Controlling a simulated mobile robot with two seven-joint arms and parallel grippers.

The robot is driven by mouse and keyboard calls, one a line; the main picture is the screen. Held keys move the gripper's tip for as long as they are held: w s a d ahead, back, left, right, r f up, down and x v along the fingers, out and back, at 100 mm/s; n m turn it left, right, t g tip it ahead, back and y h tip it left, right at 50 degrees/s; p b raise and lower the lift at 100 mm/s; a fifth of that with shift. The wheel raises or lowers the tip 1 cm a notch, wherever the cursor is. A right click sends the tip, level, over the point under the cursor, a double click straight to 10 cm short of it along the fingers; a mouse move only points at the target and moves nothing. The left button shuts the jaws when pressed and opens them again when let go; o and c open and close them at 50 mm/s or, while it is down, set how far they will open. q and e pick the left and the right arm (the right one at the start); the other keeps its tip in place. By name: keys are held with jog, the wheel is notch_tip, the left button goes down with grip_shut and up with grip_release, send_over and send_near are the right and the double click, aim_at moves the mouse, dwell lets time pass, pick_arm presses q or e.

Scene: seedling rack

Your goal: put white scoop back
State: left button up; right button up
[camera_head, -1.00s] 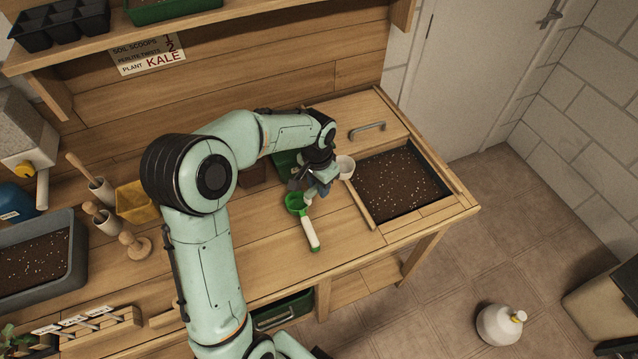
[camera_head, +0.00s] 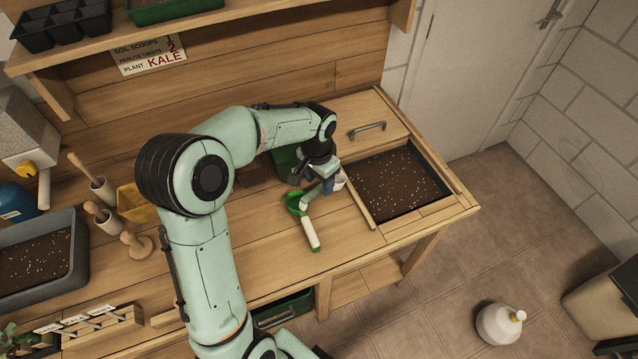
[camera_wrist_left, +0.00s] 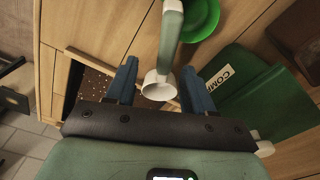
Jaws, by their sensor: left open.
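The white scoop has a white cup (camera_head: 340,181) and a pale green handle (camera_head: 311,196). It is on the bench just left of the soil bed, partly hidden by my gripper in the head view. My left gripper (camera_head: 318,183) is low over it. In the left wrist view the gripper (camera_wrist_left: 159,68) is open, with a blue finger on each side of the scoop's cup (camera_wrist_left: 157,87) and handle (camera_wrist_left: 172,38). Whether the fingers touch it I cannot tell. My right gripper is not in view.
A green scoop with a cream handle (camera_head: 311,234) lies close by. A green bin (camera_wrist_left: 232,95) stands beside my gripper. The soil bed (camera_head: 396,181) is to the right. Wooden dibbers and a grey soil tray (camera_head: 80,262) are at left.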

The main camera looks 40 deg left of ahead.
pick_arm(q)
notch_tip(320, 180, up, 10)
jog(key=shift+s+r+p, duration=0.15)
jog(key=shift+s+p, duration=0.1)
jog(key=shift+p, duration=0.2)
dwell(0.4)
